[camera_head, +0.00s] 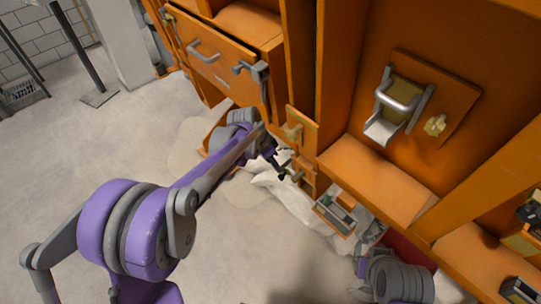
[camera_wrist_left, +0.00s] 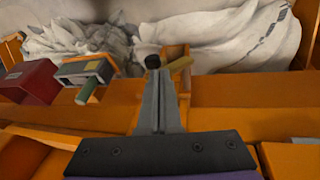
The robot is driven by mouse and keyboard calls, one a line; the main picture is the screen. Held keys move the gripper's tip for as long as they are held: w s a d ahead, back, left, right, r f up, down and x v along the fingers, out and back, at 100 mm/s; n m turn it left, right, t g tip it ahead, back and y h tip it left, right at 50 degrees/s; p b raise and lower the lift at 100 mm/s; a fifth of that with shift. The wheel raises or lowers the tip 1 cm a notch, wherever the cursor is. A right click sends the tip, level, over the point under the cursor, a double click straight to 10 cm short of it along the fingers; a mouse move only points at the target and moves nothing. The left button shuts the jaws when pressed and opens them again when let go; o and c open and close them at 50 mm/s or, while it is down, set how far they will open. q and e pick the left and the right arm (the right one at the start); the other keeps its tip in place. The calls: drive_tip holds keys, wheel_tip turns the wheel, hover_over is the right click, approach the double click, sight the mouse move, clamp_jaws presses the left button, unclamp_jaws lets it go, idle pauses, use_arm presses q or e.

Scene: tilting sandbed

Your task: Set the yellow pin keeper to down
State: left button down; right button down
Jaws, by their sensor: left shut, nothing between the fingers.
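A small brass-yellow pin (camera_head: 297,176) sticks out of a small orange block low on the orange frame; I take it for the yellow pin keeper. It also shows in the left wrist view (camera_wrist_left: 181,64), pointing up and to the right. My left gripper (camera_head: 281,176) is shut and empty, its dark tip close beside this pin. In the left wrist view the gripper's tip (camera_wrist_left: 153,63) is just left of the pin; I cannot tell if they touch. Another brass fitting (camera_head: 293,132) is on the panel above. My right gripper's fingers do not show.
An orange drawer (camera_head: 210,55) with grey handles is upper left. White crumpled sacks (camera_wrist_left: 230,38) lie behind the pin. A small box (camera_wrist_left: 85,70) and a red box (camera_wrist_left: 28,82) stand nearby.

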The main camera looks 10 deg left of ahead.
use_arm(q)
drive_tip(key=shift+s+d+f, duration=0.15)
drive_tip(key=shift+d+f, duration=0.05)
drive_tip(key=shift+f, duration=0.2)
drive_tip(key=shift+s+d, duration=0.1)
drive_tip(key=shift+s+d+f+t+y, duration=0.2)
drive_tip(key=shift+d+t+y, duration=0.1)
drive_tip(key=shift+t+y, duration=0.15)
drive_tip(key=shift+d+b, duration=0.1)
drive_tip(key=shift+b, duration=0.2)
